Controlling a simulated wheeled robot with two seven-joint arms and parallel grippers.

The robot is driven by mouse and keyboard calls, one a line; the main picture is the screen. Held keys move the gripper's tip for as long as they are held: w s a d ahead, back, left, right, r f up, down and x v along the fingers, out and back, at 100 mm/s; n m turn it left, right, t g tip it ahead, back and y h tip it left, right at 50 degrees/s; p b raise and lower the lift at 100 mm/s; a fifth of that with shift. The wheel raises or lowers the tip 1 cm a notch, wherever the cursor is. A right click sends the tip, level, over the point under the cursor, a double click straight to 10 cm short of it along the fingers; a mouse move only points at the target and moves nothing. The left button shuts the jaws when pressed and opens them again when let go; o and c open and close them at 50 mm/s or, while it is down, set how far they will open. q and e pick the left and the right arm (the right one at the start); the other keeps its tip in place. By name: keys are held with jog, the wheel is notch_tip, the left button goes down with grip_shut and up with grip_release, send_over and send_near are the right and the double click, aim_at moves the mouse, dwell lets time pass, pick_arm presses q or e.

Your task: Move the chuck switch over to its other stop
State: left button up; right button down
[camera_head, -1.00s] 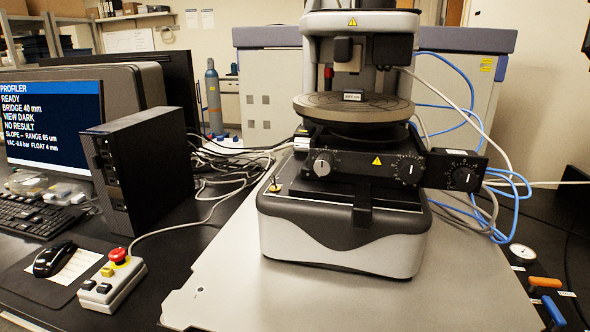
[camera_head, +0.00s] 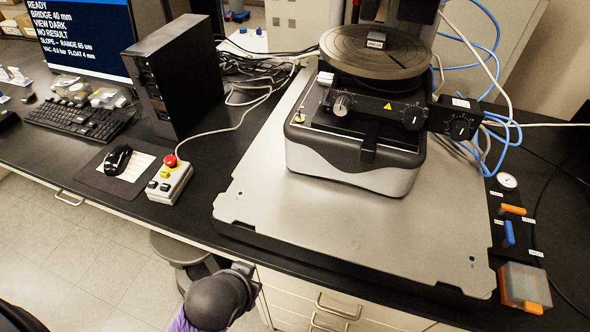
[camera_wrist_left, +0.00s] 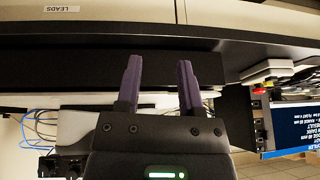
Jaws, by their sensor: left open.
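A small metal toggle (camera_head: 299,118) with a gold-coloured base stands on the left front corner of the profiler (camera_head: 360,150). An orange lever (camera_head: 513,209) and a blue lever (camera_head: 509,233) sit on the bench at the right, below a round gauge (camera_head: 507,181). Their labels are too small to read, so I cannot tell for certain which is the chuck switch. My left gripper (camera_wrist_left: 159,70) is open and empty in the left wrist view, its purple fingers spread before the dark bench edge. In the head view its arm is low in front of the bench, apart from these controls. My right gripper is out of view.
A control box (camera_head: 170,182) with a red button stands left of the metal plate (camera_head: 330,220). A black computer case (camera_head: 175,80), keyboard (camera_head: 78,120) and mouse (camera_head: 118,157) are further left. The plate's front is clear.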

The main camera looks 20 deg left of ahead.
pick_arm(q)
jog(key=w+a+r+n+t+y, duration=0.1)
jog(key=w+r+n+t+y, duration=0.25)
jog(key=w+r+t, duration=0.7)
jog(key=t+h, duration=0.2)
send_near(298, 114)
jog(key=shift+m, duration=0.25)
jog(key=w, duration=0.3)
jog(key=w+a, duration=0.1)
jog(key=w, duration=0.6)
jog(key=shift+w+a+r, duration=0.1)
jog(key=shift+w+a, duration=0.1)
jog(key=shift+w, duration=0.05)
grip_shut()
